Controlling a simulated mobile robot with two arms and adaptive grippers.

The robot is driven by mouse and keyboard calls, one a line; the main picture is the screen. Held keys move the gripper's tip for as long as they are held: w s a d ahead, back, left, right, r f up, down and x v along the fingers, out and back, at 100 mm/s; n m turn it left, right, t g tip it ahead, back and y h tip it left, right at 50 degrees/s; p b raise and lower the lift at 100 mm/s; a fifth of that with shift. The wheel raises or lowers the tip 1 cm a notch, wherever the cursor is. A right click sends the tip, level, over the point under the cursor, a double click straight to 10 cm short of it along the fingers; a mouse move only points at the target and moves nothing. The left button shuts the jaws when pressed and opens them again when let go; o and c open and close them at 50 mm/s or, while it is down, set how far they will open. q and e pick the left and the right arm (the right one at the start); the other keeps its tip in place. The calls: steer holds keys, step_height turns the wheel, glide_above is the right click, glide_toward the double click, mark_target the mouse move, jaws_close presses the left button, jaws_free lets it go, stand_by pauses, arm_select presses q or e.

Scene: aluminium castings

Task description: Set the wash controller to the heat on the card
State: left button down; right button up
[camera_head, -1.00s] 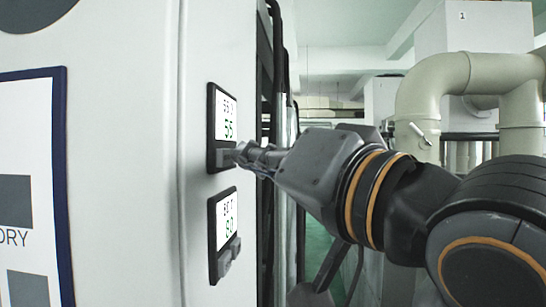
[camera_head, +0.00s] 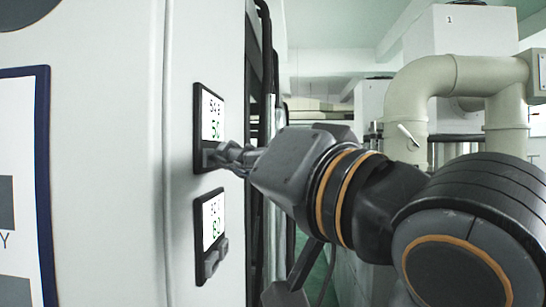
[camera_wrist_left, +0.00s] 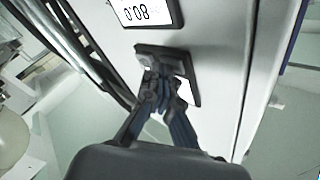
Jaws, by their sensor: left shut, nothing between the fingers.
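Two dark controllers sit one above the other on the pale cabinet wall, seen steeply from the side. The upper controller (camera_head: 198,112) has a white display with a green number that looks like 50, hard to read. The lower controller (camera_head: 199,240) has a green number like 80; its display in the left wrist view (camera_wrist_left: 140,14) reads 80.0 upside down. My left gripper (camera_head: 217,156) is shut and empty, its fingertips at the upper controller's button area; I cannot tell whether they press. In the wrist view the fingers (camera_wrist_left: 163,88) hide part of that controller. My right gripper is not in view.
A blue-framed board (camera_head: 44,200) hangs at the left, cut off, its text mostly out of view. Dark cables and a frame (camera_head: 262,70) run beside the cabinet. Beige pipes (camera_head: 440,80) and a white box marked 1 (camera_head: 462,30) stand at the right.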

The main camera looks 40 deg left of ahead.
arm_select(q)
steer(key=shift+w+d, duration=0.1)
steer(key=shift+d, duration=0.05)
steer(key=shift+w+d, duration=0.3)
steer(key=shift+d, duration=0.2)
steer(key=shift+w+d, duration=0.45)
steer(key=shift+d, duration=0.25)
steer(key=shift+w+d, duration=0.4)
steer(key=shift+d, duration=0.35)
steer(key=shift+w+d, duration=0.45)
steer(key=shift+d, duration=0.25)
stand_by(0.4)
